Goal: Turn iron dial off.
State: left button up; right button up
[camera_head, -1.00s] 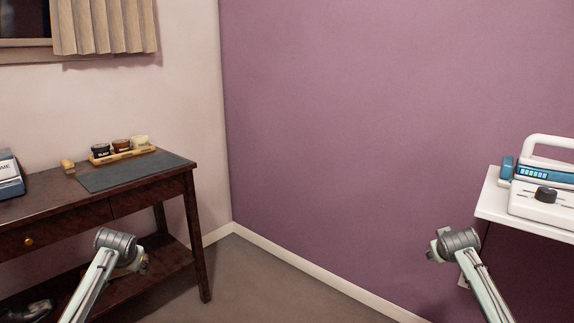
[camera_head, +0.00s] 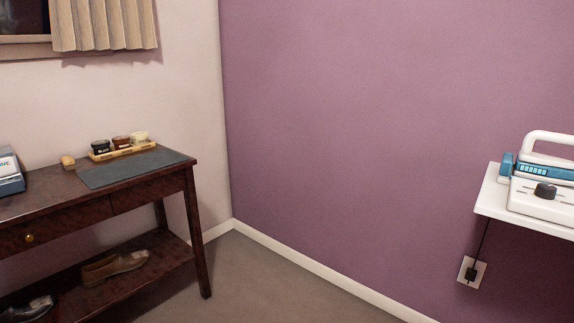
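The white and blue iron (camera_head: 540,170) sits on a white shelf (camera_head: 490,205) at the right edge, partly cut off by the picture. Its dark round dial (camera_head: 545,190) is on the white front part; which way it is set is too small to tell. Neither of my grippers is in view.
A dark wooden table (camera_head: 150,190) at the left bears a grey mat (camera_head: 130,170), a tray of small jars (camera_head: 122,150) and a blue box (camera_head: 10,172). Shoes (camera_head: 115,267) are on its lower shelf. A plug sits in a wall outlet (camera_head: 472,272). The floor between is clear.

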aim_at(544, 191)
jog(key=k+z, duration=0.15)
jog(key=z, duration=1.2)
